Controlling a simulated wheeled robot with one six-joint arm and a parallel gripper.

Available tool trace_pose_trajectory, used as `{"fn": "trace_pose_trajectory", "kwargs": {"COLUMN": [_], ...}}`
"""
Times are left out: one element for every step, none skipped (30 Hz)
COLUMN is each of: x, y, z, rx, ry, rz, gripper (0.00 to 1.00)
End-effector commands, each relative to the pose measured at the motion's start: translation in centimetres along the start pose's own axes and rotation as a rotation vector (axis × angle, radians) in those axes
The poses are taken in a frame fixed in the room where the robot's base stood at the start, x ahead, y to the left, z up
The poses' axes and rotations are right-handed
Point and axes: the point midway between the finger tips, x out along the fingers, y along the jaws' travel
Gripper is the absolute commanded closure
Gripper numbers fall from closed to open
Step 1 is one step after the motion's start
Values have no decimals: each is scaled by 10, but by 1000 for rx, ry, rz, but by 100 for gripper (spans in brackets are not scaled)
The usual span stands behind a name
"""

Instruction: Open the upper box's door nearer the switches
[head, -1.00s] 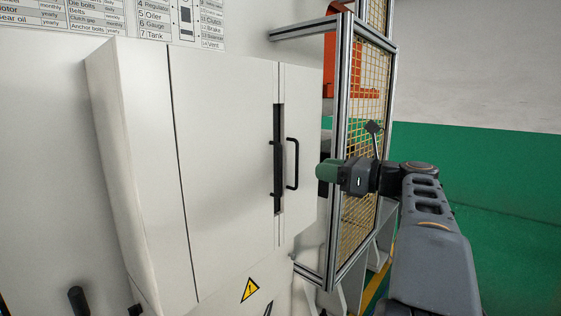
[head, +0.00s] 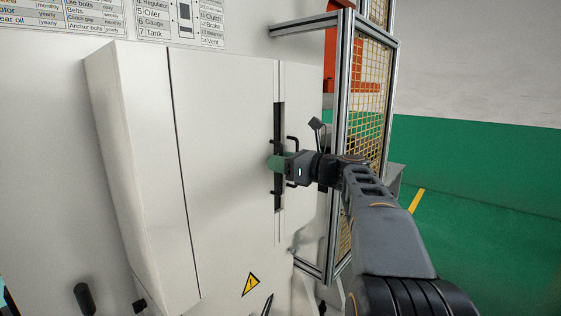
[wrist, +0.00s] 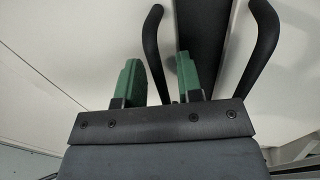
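The white upper box (head: 225,110) fills the middle of the head view, its doors closed. A dark vertical slot (head: 279,120) runs between two black bar handles. The right handle (head: 294,139) is partly hidden behind my gripper. My gripper (head: 274,162) has green fingers and is in front of the slot at handle height. In the wrist view, the fingers are apart and one black handle (wrist: 153,40) runs between them, with no clear contact visible. The other handle (wrist: 262,50) is outside the right finger. No switches can be made out for certain.
A framed yellow mesh guard (head: 368,90) stands just right of the box, close to my arm. Black knob-like parts (head: 84,298) are at the lower left. A yellow warning sign (head: 250,285) is below the box. Open floor lies to the right.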

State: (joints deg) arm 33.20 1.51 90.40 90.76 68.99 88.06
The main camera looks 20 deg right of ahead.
Motion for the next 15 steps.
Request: {"fn": "trace_pose_trajectory", "kwargs": {"x": [0,0,0,0,0,0,0,0,0,0,0,0,0,0,0], "y": [0,0,0,0,0,0,0,0,0,0,0,0,0,0,0], "z": [0,0,0,0,0,0,0,0,0,0,0,0,0,0,0], "rx": [0,0,0,0,0,0,0,0,0,0,0,0,0,0,0], "ry": [0,0,0,0,0,0,0,0,0,0,0,0,0,0,0], "rz": [0,0,0,0,0,0,0,0,0,0,0,0,0,0,0], "gripper": [66,66,66,66,66,69,72,75,79,82,85,88,91,94,98]}}
